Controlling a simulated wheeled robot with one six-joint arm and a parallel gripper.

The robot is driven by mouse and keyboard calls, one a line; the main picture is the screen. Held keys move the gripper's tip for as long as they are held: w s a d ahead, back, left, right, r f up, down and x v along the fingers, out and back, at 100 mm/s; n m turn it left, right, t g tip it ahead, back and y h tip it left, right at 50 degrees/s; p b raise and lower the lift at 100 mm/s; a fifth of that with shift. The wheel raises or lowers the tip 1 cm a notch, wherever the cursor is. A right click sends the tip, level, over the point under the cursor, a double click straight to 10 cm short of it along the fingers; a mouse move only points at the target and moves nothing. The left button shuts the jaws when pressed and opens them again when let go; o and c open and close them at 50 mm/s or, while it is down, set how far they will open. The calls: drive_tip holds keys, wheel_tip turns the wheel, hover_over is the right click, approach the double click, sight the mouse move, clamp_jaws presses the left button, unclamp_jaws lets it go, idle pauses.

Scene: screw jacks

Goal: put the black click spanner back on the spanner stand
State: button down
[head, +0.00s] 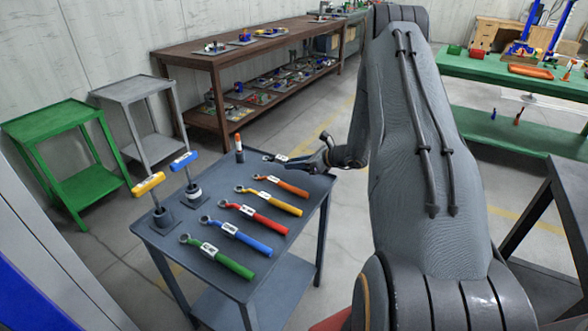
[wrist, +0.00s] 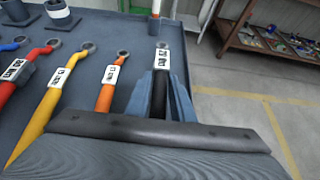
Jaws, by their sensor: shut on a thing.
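The black click spanner (head: 285,158) has a ring end and a white label, and it is at the far end of the row of spanners on the dark grey table (head: 172,238). My gripper (head: 318,161) is shut on its handle from the right. In the wrist view, the black spanner (wrist: 162,58) lies between my blue-grey fingers (wrist: 161,82), with its ring end pointing away. I cannot tell whether the spanner touches the tabletop or hangs just above it. No separate spanner stand shows; the other spanners lie on this table.
Orange (head: 282,186), yellow (head: 272,203), red (head: 255,218), blue (head: 237,236) and green (head: 218,256) spanners lie beside it. An orange-topped post (head: 239,148) stands close to the black ring end. Yellow-handled (head: 148,184) and blue-handled (head: 184,161) tools stand upright at the left edge.

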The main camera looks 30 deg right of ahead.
drive_tip(key=shift+f, duration=1.35)
drive_tip(key=c, duration=1.5)
unclamp_jaws()
drive_tip(key=shift+c, duration=0.2)
